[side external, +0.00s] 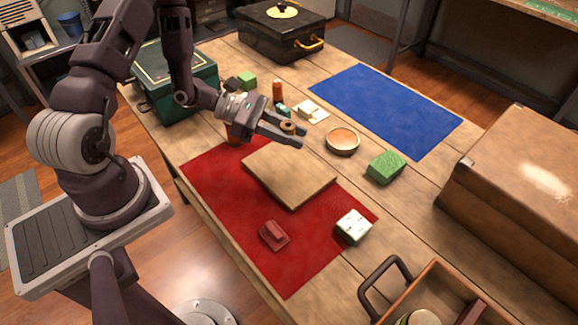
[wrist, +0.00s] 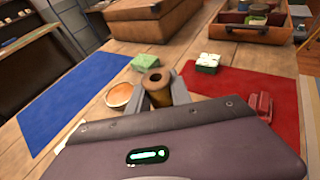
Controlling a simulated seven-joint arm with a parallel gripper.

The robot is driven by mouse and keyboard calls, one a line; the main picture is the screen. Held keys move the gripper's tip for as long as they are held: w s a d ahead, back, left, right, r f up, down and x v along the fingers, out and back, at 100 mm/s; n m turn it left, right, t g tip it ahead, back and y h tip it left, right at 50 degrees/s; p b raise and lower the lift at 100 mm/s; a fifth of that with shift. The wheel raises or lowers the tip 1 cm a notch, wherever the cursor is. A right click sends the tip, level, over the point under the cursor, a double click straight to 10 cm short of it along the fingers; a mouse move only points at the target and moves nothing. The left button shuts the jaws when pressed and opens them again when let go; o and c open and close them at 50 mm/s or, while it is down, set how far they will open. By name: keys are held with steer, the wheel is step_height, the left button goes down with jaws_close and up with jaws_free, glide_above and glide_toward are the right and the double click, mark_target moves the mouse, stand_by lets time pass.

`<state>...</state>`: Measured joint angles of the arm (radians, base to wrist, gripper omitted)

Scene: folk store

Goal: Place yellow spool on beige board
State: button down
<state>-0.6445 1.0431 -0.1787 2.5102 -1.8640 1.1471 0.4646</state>
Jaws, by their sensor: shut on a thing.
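My gripper (side external: 290,133) is shut on a small brownish-yellow spool (side external: 288,127) with a hole in its top. The spool also shows between the fingers in the wrist view (wrist: 157,84). The gripper holds it above the table, near the far edge of the beige board. The beige board (side external: 289,175) is a flat square lying on the red mat, with nothing on it. In the wrist view the board is hidden behind my gripper's body.
The red mat (side external: 215,172) also bears a red block (side external: 274,235) and a white-topped green block (side external: 353,227). A round dish (side external: 342,141) and green block (side external: 386,166) stand right of my gripper. A blue mat (side external: 385,105) is empty. A large brown case (side external: 520,185) and open crate (side external: 435,280) border the right.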

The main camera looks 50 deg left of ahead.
mark_target(292, 168)
step_height(292, 168, down, 9)
steer(key=shift+f, duration=0.1)
steer(key=c, duration=1.2)
jaws_free()
steer(key=shift+f, duration=0.1)
steer(key=shift+o, duration=0.2)
